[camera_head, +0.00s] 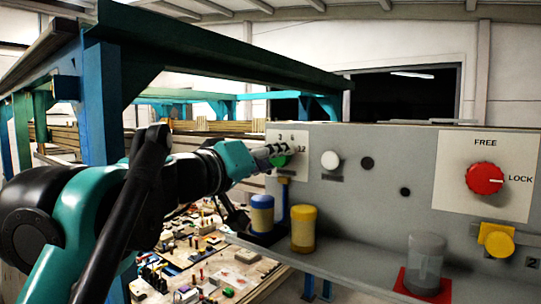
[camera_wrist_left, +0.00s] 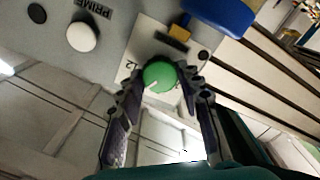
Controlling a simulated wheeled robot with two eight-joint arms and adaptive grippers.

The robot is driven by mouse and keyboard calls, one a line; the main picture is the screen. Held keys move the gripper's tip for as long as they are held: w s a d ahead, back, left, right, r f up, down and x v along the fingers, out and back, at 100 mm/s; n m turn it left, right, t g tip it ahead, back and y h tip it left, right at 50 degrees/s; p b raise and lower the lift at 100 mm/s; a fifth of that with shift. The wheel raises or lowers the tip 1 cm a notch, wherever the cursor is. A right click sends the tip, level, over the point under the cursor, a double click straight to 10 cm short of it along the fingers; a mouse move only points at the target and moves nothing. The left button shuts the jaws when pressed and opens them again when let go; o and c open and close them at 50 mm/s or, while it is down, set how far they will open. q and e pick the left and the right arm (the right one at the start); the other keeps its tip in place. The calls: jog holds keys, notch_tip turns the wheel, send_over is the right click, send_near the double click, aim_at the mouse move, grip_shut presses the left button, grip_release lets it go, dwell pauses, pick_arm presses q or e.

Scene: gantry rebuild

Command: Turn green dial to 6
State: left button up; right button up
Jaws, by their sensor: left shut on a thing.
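The green dial (camera_head: 280,160) is on a white label plate at the left end of the grey panel. The numbers 3, 6 and 12 show on the plate in the head view. My left gripper (camera_head: 274,155) reaches the dial from the left and covers part of it. In the left wrist view the green dial (camera_wrist_left: 159,76) sits between the two fingertips, and the left gripper (camera_wrist_left: 162,84) is shut on it. A pale mark on the dial points to the lower left there; the number it faces is hard to tell. My right gripper is not in view.
On the grey panel (camera_head: 375,215) are a white button (camera_head: 330,160), a red FREE/LOCK knob (camera_head: 484,178) and a yellow knob (camera_head: 497,240). A blue-topped jar (camera_head: 262,213), a yellow-topped jar (camera_head: 303,230) and a grey cup (camera_head: 425,262) stand below. A cluttered table (camera_head: 250,272) lies lower left.

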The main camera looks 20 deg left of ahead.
pick_arm(q)
jog(key=shift+n, duration=0.3)
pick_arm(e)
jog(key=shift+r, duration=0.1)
pick_arm(q)
jog(key=o, duration=1.1)
jog(key=shift+w, duration=0.1)
jog(key=shift+o, duration=0.2)
jog(key=shift+w+d+f, duration=0.1)
jog(key=shift+w+d, duration=0.15)
jog(key=shift+w, duration=0.1)
jog(key=v, duration=0.7)
jog(key=shift+s, duration=0.2)
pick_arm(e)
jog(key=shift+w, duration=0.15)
pick_arm(q)
jog(key=shift+a, duration=0.1)
